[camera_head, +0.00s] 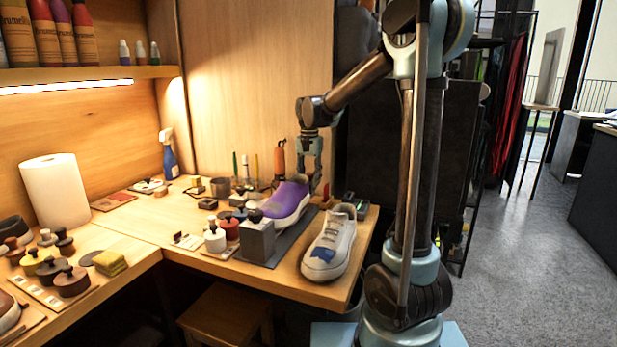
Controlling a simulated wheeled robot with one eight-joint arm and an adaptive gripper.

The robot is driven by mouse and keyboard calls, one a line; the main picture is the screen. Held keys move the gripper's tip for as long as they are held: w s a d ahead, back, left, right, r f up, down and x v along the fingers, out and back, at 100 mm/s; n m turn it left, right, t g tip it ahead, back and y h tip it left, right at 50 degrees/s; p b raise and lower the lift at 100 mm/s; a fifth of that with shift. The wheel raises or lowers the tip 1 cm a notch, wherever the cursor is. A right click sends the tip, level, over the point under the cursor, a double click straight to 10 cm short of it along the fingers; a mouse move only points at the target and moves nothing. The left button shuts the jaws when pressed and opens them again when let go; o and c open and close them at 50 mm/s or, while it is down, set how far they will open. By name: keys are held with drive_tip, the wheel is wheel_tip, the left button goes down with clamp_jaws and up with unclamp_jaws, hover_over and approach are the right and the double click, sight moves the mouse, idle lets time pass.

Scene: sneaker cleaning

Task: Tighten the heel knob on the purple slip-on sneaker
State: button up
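The purple slip-on sneaker (284,201) sits on a dark grey mat (232,256) at the right part of the workbench. It has a white sole, and its toe points to the lower left, behind a grey block (258,243). My gripper (309,178) points down at the sneaker's far right end, by the heel. The fingertips are partly hidden behind the shoe, so I cannot tell whether they touch anything or how far apart they are. I cannot make out the heel knob in this view.
A white sneaker (330,248) with a blue toe patch stands near the bench's front right corner. Small jars and brushes crowd the bench left of the mat. An orange-handled tool (280,160) stands behind the purple sneaker. A paper roll (55,191) stands at the left.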

drive_tip(key=shift+c, duration=1.3)
drive_tip(key=shift+o, duration=1.3)
drive_tip(key=m, duration=0.3)
drive_tip(key=shift+m, duration=0.3)
drive_tip(key=shift+m, duration=0.3)
drive_tip(key=shift+o, duration=1.2)
drive_tip(key=shift+a+m, duration=0.15)
drive_tip(key=shift+m, duration=1.75)
drive_tip(key=shift+r, duration=0.1)
drive_tip(key=shift+m, duration=2)
drive_tip(key=shift+c, duration=0.5)
